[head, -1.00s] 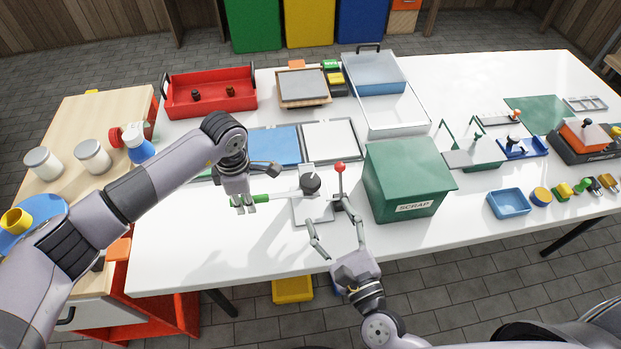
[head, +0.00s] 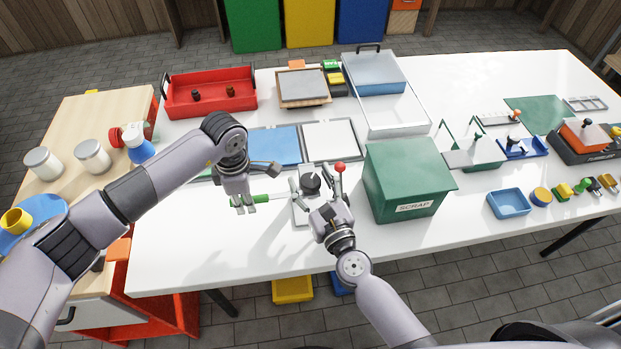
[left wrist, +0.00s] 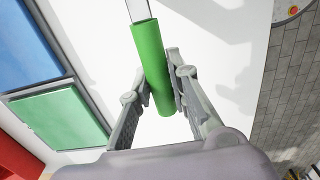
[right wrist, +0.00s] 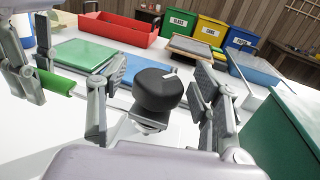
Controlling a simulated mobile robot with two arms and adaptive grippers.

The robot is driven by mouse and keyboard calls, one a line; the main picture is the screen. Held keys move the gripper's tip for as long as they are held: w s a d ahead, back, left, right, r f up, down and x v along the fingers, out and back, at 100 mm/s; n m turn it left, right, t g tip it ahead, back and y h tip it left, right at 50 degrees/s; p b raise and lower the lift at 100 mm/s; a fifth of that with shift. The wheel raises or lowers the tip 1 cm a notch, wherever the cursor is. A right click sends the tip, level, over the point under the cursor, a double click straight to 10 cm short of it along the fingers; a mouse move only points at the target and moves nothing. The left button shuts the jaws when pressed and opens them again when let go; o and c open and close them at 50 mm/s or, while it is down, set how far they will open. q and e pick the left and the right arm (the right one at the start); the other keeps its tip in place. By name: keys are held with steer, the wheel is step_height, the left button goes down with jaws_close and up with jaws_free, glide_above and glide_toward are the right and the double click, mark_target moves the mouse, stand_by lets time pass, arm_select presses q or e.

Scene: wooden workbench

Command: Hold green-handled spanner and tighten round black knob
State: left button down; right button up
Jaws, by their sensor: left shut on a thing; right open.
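The green-handled spanner (head: 262,198) is in my left gripper (head: 243,205), which is shut on its green handle. The handle also fills the middle of the left wrist view (left wrist: 152,65), with part of the pale metal shank above it. The round black knob (head: 311,183) stands on a light base plate (head: 300,215) on the bench. In the right wrist view the knob (right wrist: 157,90) sits between the two spread fingers of my right gripper (right wrist: 155,110). The right gripper is open, with gaps visible beside the knob. The spanner's far end is hidden in the head view.
A red-knobbed lever (head: 340,168) stands just right of the black knob. The green SCRAP box (head: 408,180) is close to the right of my right gripper. Blue (head: 275,146) and white panels lie behind. The bench front left of the plate is clear.

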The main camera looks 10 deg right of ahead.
steer(key=shift+w, duration=0.25)
steer(key=shift+c, duration=0.6)
steer(key=c, duration=1)
steer(key=shift+m+h, duration=1.5)
steer(key=shift+h, duration=0.7)
steer(key=shift+c, duration=0.2)
steer(key=o, duration=1.2)
steer(key=shift+c, duration=0.2)
steer(key=s, duration=1.2)
steer(key=shift+a, duration=0.3)
